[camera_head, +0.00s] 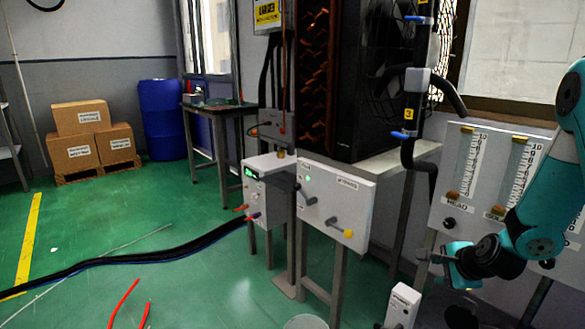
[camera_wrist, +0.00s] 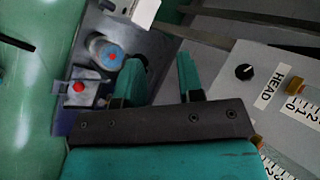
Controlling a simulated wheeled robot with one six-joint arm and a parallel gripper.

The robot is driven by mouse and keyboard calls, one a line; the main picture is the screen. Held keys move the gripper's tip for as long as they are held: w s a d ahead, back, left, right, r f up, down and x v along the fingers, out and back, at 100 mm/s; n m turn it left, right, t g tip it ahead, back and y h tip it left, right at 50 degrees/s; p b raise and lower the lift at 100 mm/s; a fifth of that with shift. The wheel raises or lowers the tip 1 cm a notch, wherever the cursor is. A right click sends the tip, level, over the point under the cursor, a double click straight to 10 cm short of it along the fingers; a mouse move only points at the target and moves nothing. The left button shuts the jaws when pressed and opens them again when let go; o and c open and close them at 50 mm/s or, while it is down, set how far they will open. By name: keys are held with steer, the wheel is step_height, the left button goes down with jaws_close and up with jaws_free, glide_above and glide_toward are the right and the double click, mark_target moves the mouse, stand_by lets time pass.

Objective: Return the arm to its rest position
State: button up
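My teal arm (camera_head: 540,222) comes in from the right edge in the head view and bends down in front of the flowmeter panel (camera_head: 455,165). My gripper (camera_head: 450,266) is at its lower end, low beside that panel. In the wrist view my gripper (camera_wrist: 160,68) shows two teal fingers apart, with nothing between them. Left of the fingers are a round grey knob with a red centre (camera_wrist: 110,55) and a red button (camera_wrist: 78,87). The panel's "HEAD" label (camera_wrist: 269,90) and a black knob (camera_wrist: 244,72) are to the right.
A white box with a yellow-tipped handle (camera_head: 338,205) and a smaller box with a green display (camera_head: 265,180) stand left of my arm. A small white box (camera_head: 403,303) is below my gripper. Black cables (camera_head: 130,255) cross the green floor. Cartons (camera_head: 92,135) stand farther back.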

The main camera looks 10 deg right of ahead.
steer(key=s+a+r+n+g+y, duration=0.25)
steer(key=a+r+n, duration=0.45)
steer(key=a, duration=0.5)
steer(key=s+a+r+n+g+y, duration=0.15)
steer(key=s+a+r+n, duration=0.25)
steer(key=a+r+n, duration=0.5)
steer(key=s+a+r+n+g, duration=0.2)
steer(key=s+a+n, duration=0.3)
steer(key=s, duration=0.3)
steer(key=s+a+r+n+g, duration=0.2)
steer(key=s+a+n, duration=0.4)
steer(key=s, duration=0.3)
step_height(320, 180, up, 25)
steer(key=p, duration=2.4)
steer(key=shift+s+f, duration=0.15)
steer(key=shift+s, duration=0.15)
